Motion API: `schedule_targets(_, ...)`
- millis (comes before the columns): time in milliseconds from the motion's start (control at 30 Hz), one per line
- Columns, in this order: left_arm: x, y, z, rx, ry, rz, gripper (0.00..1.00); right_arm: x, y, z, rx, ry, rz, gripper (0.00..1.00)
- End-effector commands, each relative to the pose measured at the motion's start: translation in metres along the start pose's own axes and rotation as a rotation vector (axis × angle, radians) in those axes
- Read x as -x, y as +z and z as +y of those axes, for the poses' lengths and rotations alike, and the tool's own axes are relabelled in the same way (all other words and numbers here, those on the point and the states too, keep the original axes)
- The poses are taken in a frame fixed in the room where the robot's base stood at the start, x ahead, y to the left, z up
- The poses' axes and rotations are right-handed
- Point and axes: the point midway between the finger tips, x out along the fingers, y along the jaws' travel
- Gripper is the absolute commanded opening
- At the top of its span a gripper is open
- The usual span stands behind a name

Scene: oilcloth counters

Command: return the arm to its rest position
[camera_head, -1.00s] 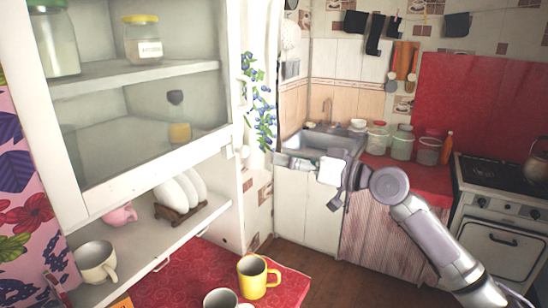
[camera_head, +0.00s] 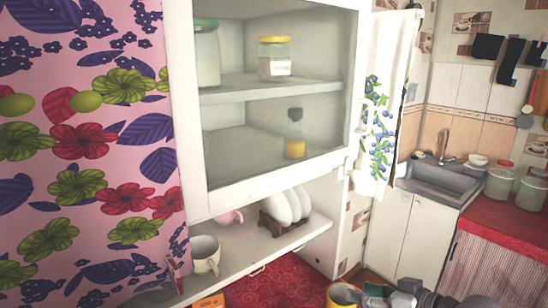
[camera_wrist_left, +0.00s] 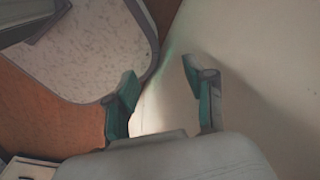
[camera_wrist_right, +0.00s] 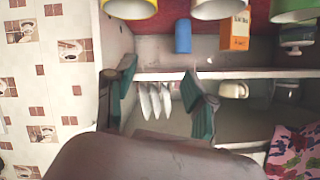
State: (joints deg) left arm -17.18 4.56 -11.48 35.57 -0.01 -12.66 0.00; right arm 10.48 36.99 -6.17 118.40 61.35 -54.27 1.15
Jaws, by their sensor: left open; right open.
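My right gripper (camera_head: 390,293) is at the bottom edge of the head view, just right of the yellow mug (camera_head: 342,296), with its arm partly cut off. In the right wrist view the right gripper (camera_wrist_right: 160,82) has its two teal-padded fingers spread, with nothing between them. The cupboard shelf and the white plates (camera_wrist_right: 158,100) show beyond them. My left gripper (camera_wrist_left: 160,75) shows only in the left wrist view. Its fingers are apart and empty, above a plain pale surface.
A glass-fronted cupboard (camera_head: 270,182) stands ahead, with a cream cup (camera_head: 204,254) and plates (camera_head: 285,207) on its lower shelf. A red counter (camera_head: 285,280) lies below. A floral curtain (camera_head: 90,150) hangs left. A sink (camera_head: 440,180) is at the right.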

Motion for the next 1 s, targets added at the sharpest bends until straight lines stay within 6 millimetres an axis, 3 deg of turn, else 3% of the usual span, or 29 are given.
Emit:
schedule_targets(33,0.0,0.0,0.0,0.0,0.0,0.0,0.54,-0.006,0.041,-0.012,0.001,0.017,-0.071,0.55)
schedule_targets(100,0.0,0.0,0.0,0.0,0.0,0.0,0.54,-0.006,0.092,-0.023,0.013,0.064,-0.169,0.55)
schedule_targets(200,0.0,0.0,0.0,0.0,0.0,0.001,0.54,0.004,0.156,-0.039,0.018,0.143,-0.303,0.55)
schedule_targets(300,0.0,0.0,0.0,0.0,0.0,0.001,0.54,0.022,0.203,-0.05,0.01,0.222,-0.412,0.55)
schedule_targets(500,0.0,0.0,0.0,0.0,0.0,0.001,0.54,0.062,0.262,-0.065,-0.026,0.354,-0.579,0.55)
schedule_targets(767,0.0,0.0,0.0,0.001,0.0,0.001,0.54,0.121,0.311,-0.083,-0.097,0.51,-0.763,0.55)
schedule_targets(1000,-0.004,0.002,0.0,0.001,0.0,-0.001,0.54,0.086,0.357,-0.059,-0.097,0.51,-0.788,0.55)
